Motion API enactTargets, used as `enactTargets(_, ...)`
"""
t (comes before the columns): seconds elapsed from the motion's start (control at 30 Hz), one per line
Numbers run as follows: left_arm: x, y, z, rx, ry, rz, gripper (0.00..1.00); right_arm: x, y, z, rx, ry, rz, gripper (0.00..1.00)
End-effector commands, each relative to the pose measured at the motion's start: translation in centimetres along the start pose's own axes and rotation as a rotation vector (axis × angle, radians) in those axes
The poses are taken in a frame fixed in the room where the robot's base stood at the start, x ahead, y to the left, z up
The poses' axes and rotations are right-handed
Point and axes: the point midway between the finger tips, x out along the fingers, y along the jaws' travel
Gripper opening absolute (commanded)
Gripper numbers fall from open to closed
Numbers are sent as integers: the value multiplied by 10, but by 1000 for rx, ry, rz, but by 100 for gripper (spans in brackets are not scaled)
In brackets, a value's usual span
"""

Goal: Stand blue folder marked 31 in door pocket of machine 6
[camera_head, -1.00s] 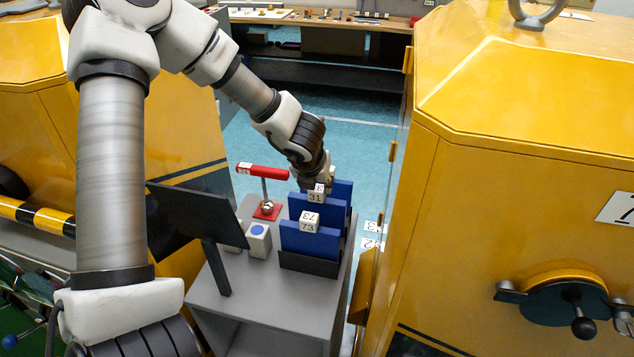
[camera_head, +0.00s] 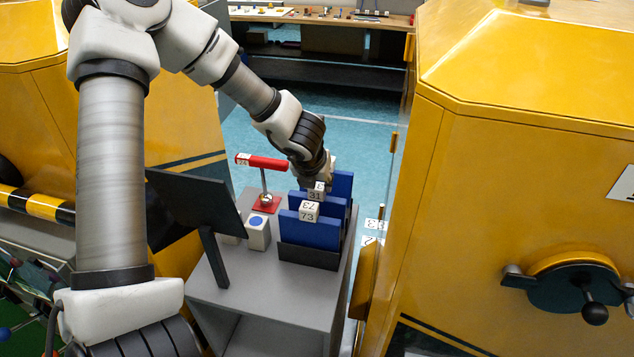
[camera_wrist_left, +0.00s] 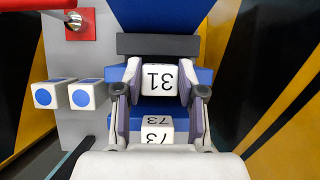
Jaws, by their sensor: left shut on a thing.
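The blue folder marked 31 (camera_head: 298,201) stands in a dark rack on a grey cabinet, behind the folder marked 73 (camera_head: 311,232). My left gripper (camera_head: 318,181) reaches down from above and is shut on the white tab of folder 31. In the left wrist view, the tab marked 31 (camera_wrist_left: 160,79) lies between the two fingers. A third blue folder (camera_head: 343,184) stands behind it. The lower part of folder 31 is hidden by folder 73. A door pocket cannot be made out for certain. My right gripper is not in view.
Yellow machines stand at left and right (camera_head: 520,180), with a narrow gap around the cabinet (camera_head: 260,296). A red-handled part (camera_head: 262,162), white blocks with blue dots (camera_head: 258,232) and a dark monitor (camera_head: 195,210) are left of the rack.

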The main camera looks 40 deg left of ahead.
Motion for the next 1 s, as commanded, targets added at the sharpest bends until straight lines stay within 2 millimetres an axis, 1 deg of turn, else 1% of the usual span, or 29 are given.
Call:
enactTargets(0.03, 4, 0, -8, 0, 17, -1, 0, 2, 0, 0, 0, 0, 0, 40)
enactTargets(0.17, 5, 0, -9, -1, 19, -1, 0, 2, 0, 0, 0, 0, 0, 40)
enactTargets(0.2, 5, 0, -9, 0, 20, -1, 42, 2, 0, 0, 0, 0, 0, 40)
enactTargets(0.27, 5, 0, -9, 0, 19, -1, 63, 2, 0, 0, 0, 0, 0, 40)
enactTargets(0.3, 4, 0, -9, 0, 18, -1, 68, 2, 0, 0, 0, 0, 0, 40)
enactTargets(0.57, 3, 0, -6, 0, 13, -1, 68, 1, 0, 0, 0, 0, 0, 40)
enactTargets(0.67, -4, 0, -5, -1, 11, -1, 68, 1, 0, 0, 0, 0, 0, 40)
enactTargets(0.77, -21, 0, -4, -1, 10, -4, 68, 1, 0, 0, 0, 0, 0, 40)
enactTargets(0.9, -50, 0, -4, -2, 12, -3, 68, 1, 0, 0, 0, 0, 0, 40)
enactTargets(1.0, -64, 0, -4, -2, 13, -3, 68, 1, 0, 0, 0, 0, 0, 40)
